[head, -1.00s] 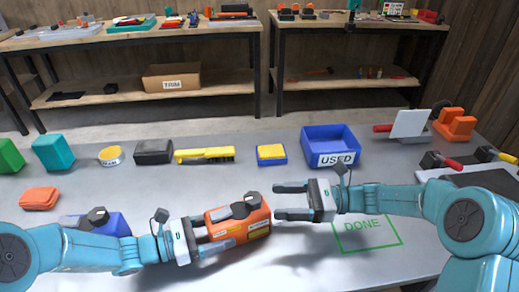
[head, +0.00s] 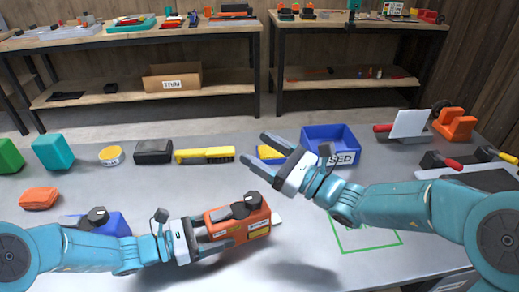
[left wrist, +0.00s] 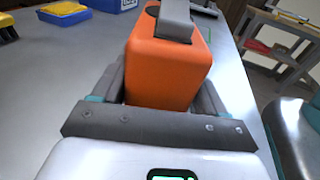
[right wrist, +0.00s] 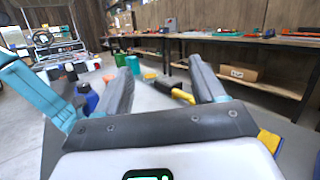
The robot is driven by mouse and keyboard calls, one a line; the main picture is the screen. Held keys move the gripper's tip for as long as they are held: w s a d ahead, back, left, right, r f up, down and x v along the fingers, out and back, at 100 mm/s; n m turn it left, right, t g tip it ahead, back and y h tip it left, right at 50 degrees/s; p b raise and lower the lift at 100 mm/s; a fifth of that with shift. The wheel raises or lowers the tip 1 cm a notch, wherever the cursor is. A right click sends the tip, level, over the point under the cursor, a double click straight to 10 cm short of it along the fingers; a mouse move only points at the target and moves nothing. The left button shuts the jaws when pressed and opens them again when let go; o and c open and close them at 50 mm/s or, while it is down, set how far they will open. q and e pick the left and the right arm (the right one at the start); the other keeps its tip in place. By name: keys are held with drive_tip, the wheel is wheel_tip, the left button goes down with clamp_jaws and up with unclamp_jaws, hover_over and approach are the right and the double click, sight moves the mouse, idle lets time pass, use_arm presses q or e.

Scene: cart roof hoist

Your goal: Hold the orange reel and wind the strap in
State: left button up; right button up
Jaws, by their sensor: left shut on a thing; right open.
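The orange reel (head: 250,223) is a boxy orange body with a grey crank part (head: 238,208) on top, at the front middle of the grey table. My left gripper (head: 218,232) is shut on the reel; the left wrist view also shows the reel (left wrist: 168,75) between the two fingers. A small pale piece, perhaps the strap end, shows at the reel's right side; I cannot tell its length. My right gripper (head: 267,157) is open and empty, raised behind and to the right of the reel, pointing up and left; its fingers also show in the right wrist view (right wrist: 160,85).
A blue USED bin (head: 330,136), a yellow brush (head: 204,155) and a blue-yellow sponge, partly hidden by my right gripper, stand along the back. The green DONE outline (head: 365,247) on the right is partly covered by my right arm. A blue device (head: 115,224) sits at left.

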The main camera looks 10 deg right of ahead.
drive_tip(key=shift+a+r+m+t+h, duration=0.25)
drive_tip(key=shift+a+m+t+h, duration=0.15)
drive_tip(key=shift+m+t+h, duration=0.25)
drive_tip(key=n+g+y, duration=0.3)
drive_tip(key=n+g, duration=0.3)
drive_tip(key=g, duration=0.6)
approach(252, 197)
drive_tip(key=shift+t, duration=0.25)
drive_tip(key=a, duration=0.3)
drive_tip(key=w+a, duration=0.1)
drive_tip(key=a, duration=0.2)
drive_tip(key=a+f, duration=0.1)
drive_tip(key=a, duration=0.3)
drive_tip(key=shift+w, duration=0.2)
drive_tip(key=c, duration=1)
drive_tip(key=shift+t, duration=0.3)
